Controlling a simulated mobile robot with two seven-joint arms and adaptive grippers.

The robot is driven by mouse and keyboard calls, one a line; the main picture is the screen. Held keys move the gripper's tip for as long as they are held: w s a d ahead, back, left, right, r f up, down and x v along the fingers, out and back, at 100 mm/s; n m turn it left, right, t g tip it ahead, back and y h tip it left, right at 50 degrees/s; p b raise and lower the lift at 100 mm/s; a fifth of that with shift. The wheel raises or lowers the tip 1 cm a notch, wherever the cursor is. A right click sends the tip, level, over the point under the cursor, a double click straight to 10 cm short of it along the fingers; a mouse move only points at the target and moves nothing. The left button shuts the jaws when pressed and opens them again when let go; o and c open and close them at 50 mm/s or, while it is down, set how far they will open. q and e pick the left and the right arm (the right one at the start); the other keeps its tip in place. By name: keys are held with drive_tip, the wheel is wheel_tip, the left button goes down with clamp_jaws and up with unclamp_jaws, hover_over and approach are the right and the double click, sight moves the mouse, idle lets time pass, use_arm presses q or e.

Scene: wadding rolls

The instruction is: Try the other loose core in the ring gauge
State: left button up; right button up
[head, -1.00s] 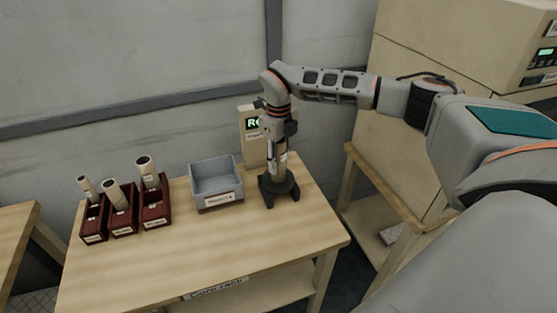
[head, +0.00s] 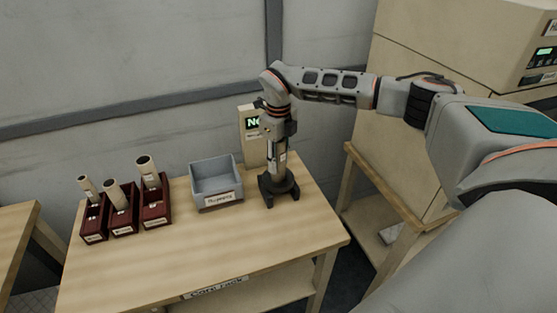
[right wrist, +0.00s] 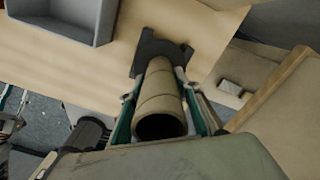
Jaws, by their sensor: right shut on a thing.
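My right gripper (head: 277,147) points down and is shut on a beige cardboard core (head: 278,166). The core stands upright, with its lower end at the dark ring gauge (head: 279,188) on the table. In the right wrist view the core (right wrist: 160,92) lies between the fingers (right wrist: 159,104), its open end toward the camera. The gauge (right wrist: 148,50) shows at its far end. How deep the core sits in the ring is hidden. The display post (head: 252,136) behind shows green letters starting "No", partly covered by my arm.
Three dark red boxes (head: 123,222) on the left of the table (head: 215,252) each hold an upright or leaning core. A grey bin (head: 217,181) with a label stands between them and the gauge. The table front is clear.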

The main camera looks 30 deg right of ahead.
drive_tip(key=shift+s+f, duration=0.25)
drive_tip(key=shift+f, duration=0.15)
drive_tip(key=o, duration=1.1)
drive_tip(key=shift+o, duration=0.4)
drive_tip(key=shift+w, duration=0.1)
drive_tip(key=shift+w+r, duration=0.1)
drive_tip(key=shift+r, duration=0.2)
wheel_tip(320, 180, up, 12)
drive_tip(key=shift+f, duration=0.15)
